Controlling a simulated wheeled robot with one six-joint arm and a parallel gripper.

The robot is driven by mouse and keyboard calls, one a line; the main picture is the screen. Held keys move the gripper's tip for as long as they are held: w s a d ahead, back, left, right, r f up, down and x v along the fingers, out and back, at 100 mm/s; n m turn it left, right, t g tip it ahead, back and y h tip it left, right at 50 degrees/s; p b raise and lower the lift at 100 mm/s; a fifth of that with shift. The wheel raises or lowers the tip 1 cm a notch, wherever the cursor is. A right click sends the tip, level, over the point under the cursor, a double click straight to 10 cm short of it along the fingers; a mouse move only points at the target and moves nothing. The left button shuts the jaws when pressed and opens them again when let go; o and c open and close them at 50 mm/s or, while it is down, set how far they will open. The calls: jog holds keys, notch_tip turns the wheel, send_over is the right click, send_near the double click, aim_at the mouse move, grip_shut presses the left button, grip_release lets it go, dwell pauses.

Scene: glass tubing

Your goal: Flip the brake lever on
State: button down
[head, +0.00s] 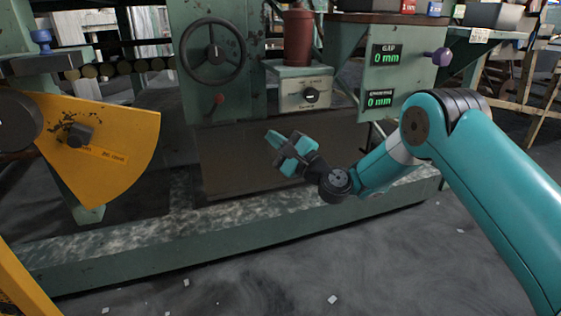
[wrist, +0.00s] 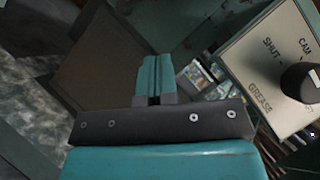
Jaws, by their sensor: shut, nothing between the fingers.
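The red-knobbed lever does not show clearly in the wrist view.
A dial box (head: 305,92) with a black knob (wrist: 301,83) is above my gripper; its words include SHUT, CAM and GREASE. Green displays (head: 384,54) and a purple knob (head: 442,57) are to the right. A yellow quadrant plate (head: 95,145) is at left.

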jog(key=b+v, duration=0.1)
jog(key=b, duration=0.2)
jog(key=shift+s+d+f, duration=0.15)
jog(key=shift+s+f, duration=0.05)
jog(key=shift+s, duration=0.05)
